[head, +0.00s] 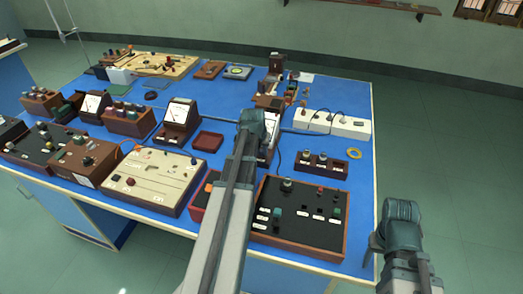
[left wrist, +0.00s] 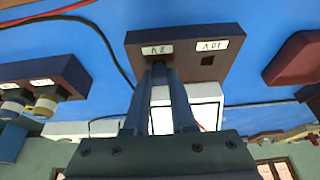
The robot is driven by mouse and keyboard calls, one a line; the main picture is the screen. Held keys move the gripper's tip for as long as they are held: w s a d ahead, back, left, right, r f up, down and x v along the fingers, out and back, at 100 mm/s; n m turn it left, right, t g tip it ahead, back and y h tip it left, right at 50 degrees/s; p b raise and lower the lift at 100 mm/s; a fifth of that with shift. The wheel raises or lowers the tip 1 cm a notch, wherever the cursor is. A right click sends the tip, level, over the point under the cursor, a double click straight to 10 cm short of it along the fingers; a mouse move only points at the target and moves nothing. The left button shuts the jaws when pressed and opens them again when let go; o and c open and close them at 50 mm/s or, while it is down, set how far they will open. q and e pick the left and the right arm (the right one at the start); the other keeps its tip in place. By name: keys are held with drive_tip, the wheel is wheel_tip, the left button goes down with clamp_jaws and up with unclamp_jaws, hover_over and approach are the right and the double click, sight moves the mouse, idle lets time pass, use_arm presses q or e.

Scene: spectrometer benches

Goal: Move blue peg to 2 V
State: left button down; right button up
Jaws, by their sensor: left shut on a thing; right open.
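In the left wrist view, a brown meter block (left wrist: 185,42) shows upside down, with a 2 V label (left wrist: 157,50) and a 10 V label (left wrist: 212,45). An empty square hole (left wrist: 207,60) sits by the 10 V label. My left gripper (left wrist: 159,72) is shut with its fingertips at the 2 V label; what it grips is mostly hidden between the fingers, and its blue colour cannot be made out. In the head view, my left gripper (head: 253,122) covers much of the meter (head: 268,152). My right gripper (head: 384,242) is open and empty, off the table's right side.
A black panel box (head: 300,232) with knobs lies in front of the meter. A row of terminals (head: 324,162) and a white power strip (head: 332,123) stand to its right. A red tray (head: 207,141) lies to the left. A dark cable (left wrist: 112,45) runs beside the meter.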

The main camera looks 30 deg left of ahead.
use_arm(q)
drive_tip(key=shift+f, duration=0.15)
use_arm(e)
drive_tip(key=shift+f, duration=0.1)
use_arm(q)
drive_tip(key=c, duration=0.7)
unclamp_jaws()
drive_tip(key=shift+o, duration=0.2)
drive_tip(key=p+v, duration=1.2)
drive_tip(key=v, duration=0.2)
drive_tip(key=shift+p, duration=0.35)
use_arm(e)
wheel_tip(320, 180, up, 13)
use_arm(q)
drive_tip(key=shift+f, duration=0.1)
use_arm(e)
drive_tip(key=shift+f, duration=0.15)
